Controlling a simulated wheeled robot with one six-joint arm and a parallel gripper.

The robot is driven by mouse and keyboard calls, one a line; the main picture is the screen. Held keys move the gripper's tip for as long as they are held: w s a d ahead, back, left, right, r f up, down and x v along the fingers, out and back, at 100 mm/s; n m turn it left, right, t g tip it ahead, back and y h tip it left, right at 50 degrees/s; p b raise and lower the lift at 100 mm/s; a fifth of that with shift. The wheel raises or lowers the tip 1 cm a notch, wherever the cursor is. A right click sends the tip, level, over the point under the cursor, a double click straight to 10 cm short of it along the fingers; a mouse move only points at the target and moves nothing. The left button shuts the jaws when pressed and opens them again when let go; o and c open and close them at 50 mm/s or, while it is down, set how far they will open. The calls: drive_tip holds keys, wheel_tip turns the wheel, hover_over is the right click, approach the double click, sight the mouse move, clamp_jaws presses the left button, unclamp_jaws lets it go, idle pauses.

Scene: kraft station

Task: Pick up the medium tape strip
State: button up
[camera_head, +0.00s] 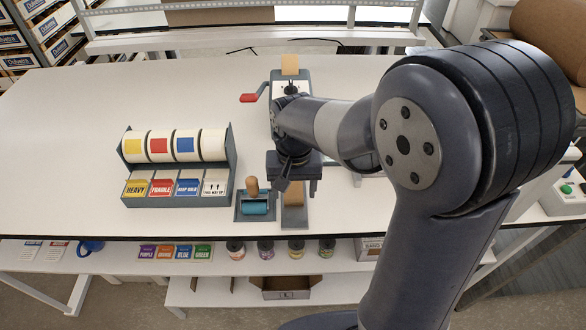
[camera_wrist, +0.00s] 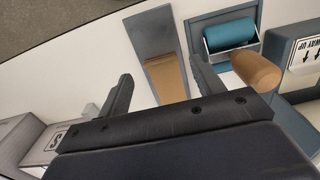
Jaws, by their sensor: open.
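A tan tape strip (camera_wrist: 167,79) lies on a narrow grey holder (camera_wrist: 150,40) in the wrist view. In the head view this strip (camera_head: 293,194) is partly hidden behind my gripper. Another tan piece (camera_head: 290,64) stands up at the top of the grey dispenser with a red crank (camera_head: 291,82). No label shows which is medium. My gripper (camera_head: 297,187) is open and empty above the table, over the holder's far part. In the wrist view its two fingers (camera_wrist: 160,75) spread on either side of the strip's line, apart from it.
A teal roller (camera_head: 255,207) with a wooden handle sits in a grey tray just left of the holder. A label rack (camera_head: 233,160) with coloured rolls stands farther left. A lower shelf (camera_head: 210,259) holds jars and cards. The table's left part is clear.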

sight(294, 204)
drive_tip(key=shift+w+f, duration=0.1)
drive_tip(key=shift+f, duration=1.55)
drive_tip(key=c, duration=1)
